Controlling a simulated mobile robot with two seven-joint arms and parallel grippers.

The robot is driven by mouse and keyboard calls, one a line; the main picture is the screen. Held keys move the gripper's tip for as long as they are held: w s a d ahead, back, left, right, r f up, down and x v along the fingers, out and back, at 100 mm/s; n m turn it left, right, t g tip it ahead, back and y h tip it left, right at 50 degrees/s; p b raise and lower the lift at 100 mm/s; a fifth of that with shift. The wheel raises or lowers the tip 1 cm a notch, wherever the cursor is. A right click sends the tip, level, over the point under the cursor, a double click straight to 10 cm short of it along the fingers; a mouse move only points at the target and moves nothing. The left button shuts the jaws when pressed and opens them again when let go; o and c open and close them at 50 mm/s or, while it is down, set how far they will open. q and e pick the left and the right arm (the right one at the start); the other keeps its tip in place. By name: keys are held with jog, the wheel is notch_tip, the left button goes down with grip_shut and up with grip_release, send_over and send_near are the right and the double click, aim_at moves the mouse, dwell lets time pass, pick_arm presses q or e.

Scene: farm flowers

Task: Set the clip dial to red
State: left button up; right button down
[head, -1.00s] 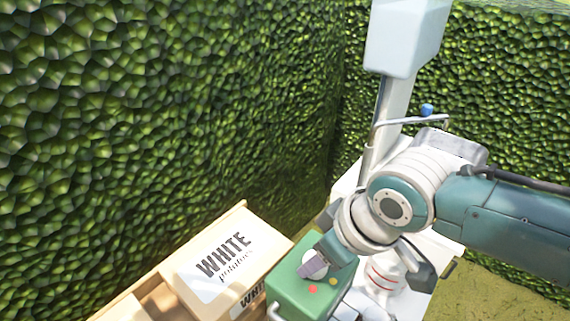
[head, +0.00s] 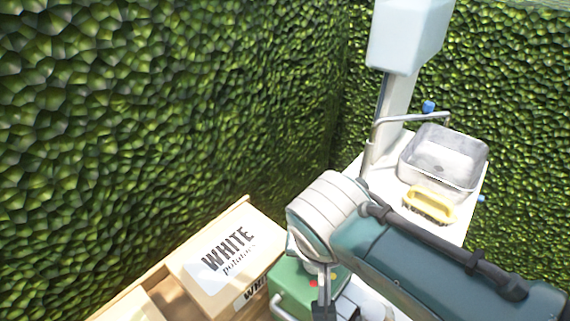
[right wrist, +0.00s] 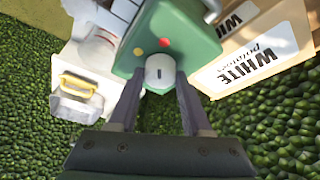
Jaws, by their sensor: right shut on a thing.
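The clip dial (right wrist: 160,66) is a white round knob with a short dark mark, on the top of a green box (right wrist: 185,30). A red dot (right wrist: 164,42) and a yellow dot (right wrist: 138,52) are on the box beside it. In the right wrist view my right gripper (right wrist: 160,77) is shut on the dial, one finger at each side. In the head view the green box (head: 290,287) shows at bottom centre. My right forearm and wrist hide the dial there. I cannot tell which colour the mark points to. My left gripper is out of view.
A cardboard box marked WHITE potatoes (head: 225,262) stands left of the green box, in a wooden crate. A white counter with a metal sink (head: 443,158) and a yellow object (head: 430,205) is at the right. Green hedge walls (head: 160,110) close in behind.

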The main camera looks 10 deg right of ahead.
jog(key=shift+a+m+b, duration=0.1)
jog(key=shift+m+b, duration=0.2)
jog(key=shift+m, duration=0.5)
jog(key=shift+h, duration=0.3)
jog(key=shift+c, duration=1.7)
grip_release()
jog(key=p+v, duration=0.3)
jog(key=v, duration=0.7)
jog(key=shift+w, duration=0.15)
